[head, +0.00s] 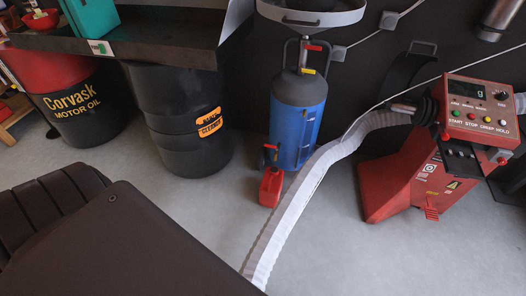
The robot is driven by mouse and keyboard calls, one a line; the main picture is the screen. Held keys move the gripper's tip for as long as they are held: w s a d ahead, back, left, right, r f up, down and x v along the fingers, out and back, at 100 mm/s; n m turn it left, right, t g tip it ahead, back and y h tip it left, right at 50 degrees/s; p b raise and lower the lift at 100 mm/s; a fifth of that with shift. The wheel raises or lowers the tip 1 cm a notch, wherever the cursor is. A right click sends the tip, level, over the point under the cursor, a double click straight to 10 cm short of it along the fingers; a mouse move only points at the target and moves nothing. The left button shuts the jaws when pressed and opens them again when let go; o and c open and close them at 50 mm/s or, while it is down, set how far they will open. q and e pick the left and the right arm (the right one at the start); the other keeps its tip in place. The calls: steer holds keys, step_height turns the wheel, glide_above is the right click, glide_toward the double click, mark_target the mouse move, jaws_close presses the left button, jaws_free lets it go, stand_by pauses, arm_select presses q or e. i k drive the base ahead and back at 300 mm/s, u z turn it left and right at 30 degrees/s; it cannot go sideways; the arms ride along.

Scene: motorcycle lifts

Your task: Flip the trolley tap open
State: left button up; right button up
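The trolley (298,105) is an upright tank, grey on top and blue below, with a round pan (310,14) above it. It stands on the floor at the upper middle of the head view. A short red lever (314,47) sticks out sideways to the right from the pipe between tank and pan, roughly level. A small yellow piece (308,71) sits just below it on the tank top. I take the red lever for the tap; I cannot tell whether it is open or shut. Neither of my grippers is in view.
A red can (271,187) stands at the trolley's foot. A pale ribbed hose (290,220) crosses the floor to a red machine (425,175) on the right. A large dark surface (120,240) fills the lower left.

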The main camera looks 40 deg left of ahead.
mark_target(272, 146)
steer(key=u, duration=0.4)
steer(key=i, duration=0.5)
steer(key=u, duration=0.35)
